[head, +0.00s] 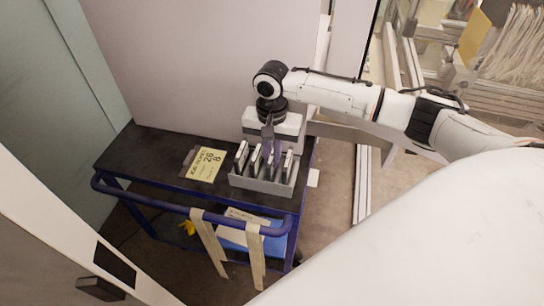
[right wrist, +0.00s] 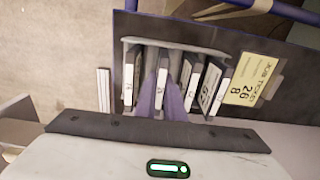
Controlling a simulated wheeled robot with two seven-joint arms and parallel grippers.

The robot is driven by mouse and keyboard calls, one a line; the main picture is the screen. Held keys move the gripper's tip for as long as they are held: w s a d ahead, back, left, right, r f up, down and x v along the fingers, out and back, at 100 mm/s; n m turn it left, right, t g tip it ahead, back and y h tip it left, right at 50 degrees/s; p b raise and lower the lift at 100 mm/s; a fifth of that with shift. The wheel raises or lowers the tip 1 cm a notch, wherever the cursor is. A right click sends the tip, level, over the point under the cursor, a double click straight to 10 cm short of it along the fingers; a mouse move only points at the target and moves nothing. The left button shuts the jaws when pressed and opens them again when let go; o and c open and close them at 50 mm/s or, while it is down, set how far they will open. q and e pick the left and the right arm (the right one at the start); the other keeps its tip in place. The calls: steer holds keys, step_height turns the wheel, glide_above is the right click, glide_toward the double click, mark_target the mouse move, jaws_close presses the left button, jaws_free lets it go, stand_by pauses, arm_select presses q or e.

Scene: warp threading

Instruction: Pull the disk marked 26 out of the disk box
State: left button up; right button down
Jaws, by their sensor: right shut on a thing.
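The grey disk box (head: 262,187) stands on the dark cart top in the head view, holding several upright disks. In the right wrist view, the box (right wrist: 178,44) holds a row of dark disks with white labelled edges. My right gripper (head: 269,150) reaches down into the row from above. In the right wrist view, its purple fingers are shut on one disk (right wrist: 162,70), which stands among the others. Its label is too small to read, so I cannot tell its number. Another disk (right wrist: 130,72) stands to its left. My left gripper is not in view.
A yellow job ticket (head: 206,165) reading 26 and 8 lies left of the box; it also shows in the right wrist view (right wrist: 251,82). The blue-framed cart (head: 140,150) has bare top at the left. A wall rises behind it. White and blue items (head: 245,236) lie below.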

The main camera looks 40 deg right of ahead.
steer(key=shift+r+p, duration=0.8)
steer(key=shift+r, duration=3.2)
